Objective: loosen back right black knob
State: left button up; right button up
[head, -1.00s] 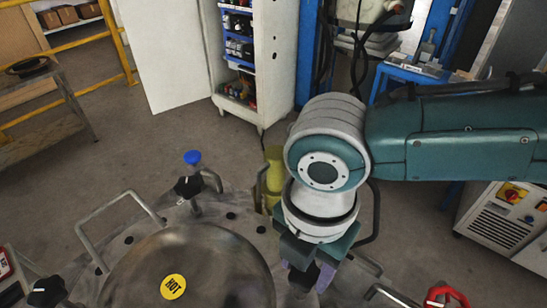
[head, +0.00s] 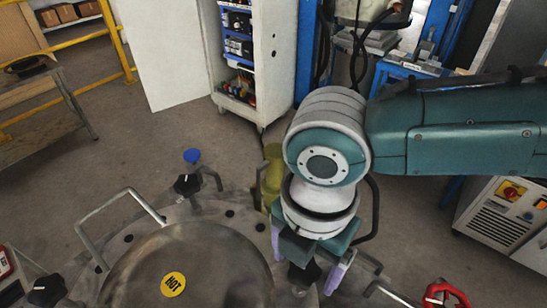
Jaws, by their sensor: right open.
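My right gripper (head: 306,262) comes in from the right and points down, with its purple fingers spread wide. A black knob (head: 304,277) shows below and between the fingers, at the right side of the round metal lid. The gripper body hides part of the knob, and I cannot tell whether a finger touches it. Another black knob (head: 187,184) stands at the back left of the lid, and a third (head: 46,291) at the front left. My left gripper is not in view.
The metal lid (head: 215,250) bears a yellow HOT sticker (head: 173,284). A bent metal handle (head: 120,215) rises at its left. A blue knob (head: 192,156) and a yellow-green post (head: 272,172) stand behind. A red valve handle (head: 445,297) is at the lower right.

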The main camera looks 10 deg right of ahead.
notch_tip(320, 180, up, 10)
jog(key=p, duration=0.1)
jog(key=shift+f, duration=0.2)
jog(key=s+a+r+m+t+y+p, duration=0.1)
jog(key=s+a+r+m+t+y, duration=0.15)
jog(key=s+a+m+y, duration=0.45)
jog(key=s+d+m+h+p, duration=0.1)
jog(key=s+d+m+h, duration=0.25)
jog(key=d+m, duration=0.5)
jog(key=s+d+m+h+p, duration=0.15)
jog(key=d+m+h, duration=0.25)
jog(key=d+m, duration=0.45)
notch_tip(320, 180, up, 38)
jog(key=a+t+p, duration=0.1)
jog(key=p, duration=3.5)
jog(key=shift+r+y+p, duration=0.15)
jog(key=shift+y+p, duration=0.2)
jog(key=shift+p, duration=0.05)
jog(key=shift+s, duration=0.1)
